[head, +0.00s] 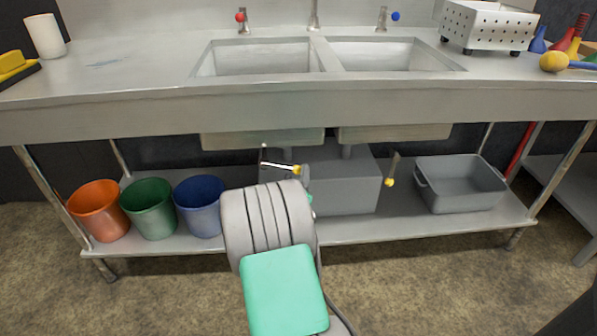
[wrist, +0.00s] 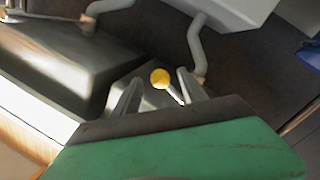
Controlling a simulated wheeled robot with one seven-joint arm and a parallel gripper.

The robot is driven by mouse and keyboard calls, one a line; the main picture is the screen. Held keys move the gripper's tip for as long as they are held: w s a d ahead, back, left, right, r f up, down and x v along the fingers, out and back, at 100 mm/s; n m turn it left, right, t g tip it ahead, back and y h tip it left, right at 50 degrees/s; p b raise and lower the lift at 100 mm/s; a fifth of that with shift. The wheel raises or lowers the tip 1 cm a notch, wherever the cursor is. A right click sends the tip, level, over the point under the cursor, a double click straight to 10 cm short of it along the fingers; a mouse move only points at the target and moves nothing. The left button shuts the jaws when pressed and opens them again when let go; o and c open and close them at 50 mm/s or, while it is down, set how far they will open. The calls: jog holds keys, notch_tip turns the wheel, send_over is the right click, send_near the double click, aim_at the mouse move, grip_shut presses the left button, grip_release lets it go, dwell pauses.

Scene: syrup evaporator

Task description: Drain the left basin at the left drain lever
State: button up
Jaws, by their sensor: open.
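The left basin (head: 262,58) is the left of two sunken basins in the steel counter, and its underside shows below. Under it, the left drain lever (head: 279,166) sticks out sideways and ends in a yellow knob (head: 297,170). In the wrist view the yellow knob (wrist: 160,78) sits between the fingertips of my gripper (wrist: 158,84), which is open. I cannot tell whether either finger touches it. In the head view my arm hides most of the gripper.
The right drain lever (head: 391,170) hangs down with its yellow knob low. A grey box (head: 345,185) stands on the lower shelf behind my arm. Orange (head: 97,212), green (head: 149,208) and blue (head: 199,205) buckets stand left, a grey tub (head: 460,185) right.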

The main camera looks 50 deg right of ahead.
jog(key=x, duration=0.6)
jog(key=shift+b, duration=0.35)
jog(key=shift+c, duration=0.5)
grip_shut()
dwell(0.4)
